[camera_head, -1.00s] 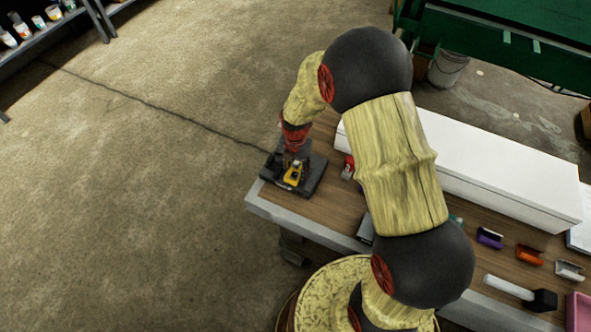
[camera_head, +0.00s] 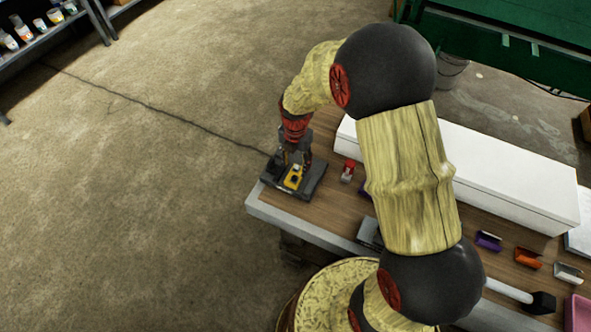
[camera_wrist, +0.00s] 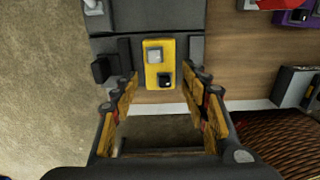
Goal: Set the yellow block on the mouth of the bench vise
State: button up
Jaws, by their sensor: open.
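The yellow block (camera_head: 294,177), with a grey square and a black part on top, rests on the dark bench vise (camera_head: 317,176) at the bench's left end. In the wrist view, the yellow block (camera_wrist: 151,74) lies flat across the middle of the dark grey vise (camera_wrist: 123,20). How it meets the jaw gap beneath it is hidden. My gripper (camera_head: 295,157) is just above and behind the block in the head view. In the wrist view my gripper (camera_wrist: 161,82) is open, its fingers spread either side of the block with visible gaps.
A red-and-white item (camera_head: 348,171) stands right of the vise. A long white box (camera_head: 470,165) lies along the bench's back. Purple (camera_head: 489,240) and orange (camera_head: 528,257) holders and a mallet (camera_head: 520,293) lie farther right. Open floor borders the bench's left end.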

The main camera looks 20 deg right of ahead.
notch_tip(320, 180, up, 6)
notch_tip(320, 180, up, 10)
jog(key=m+t, duration=0.1)
jog(key=m, duration=0.5)
send_over(296, 175)
jog(key=s, duration=0.3)
jog(key=s+r+m+t, duration=0.4)
jog(key=s+r+m, duration=1.1)
jog(key=s+m, duration=0.4)
jog(key=shift+s+m+t+p, duration=0.15)
jog(key=shift+m+t+p, duration=0.15)
jog(key=shift+m, duration=0.7)
notch_tip(296, 175, down, 5)
jog(key=b, duration=0.4)
jog(key=shift+r+b, duration=0.1)
jog(key=shift+b, duration=0.3)
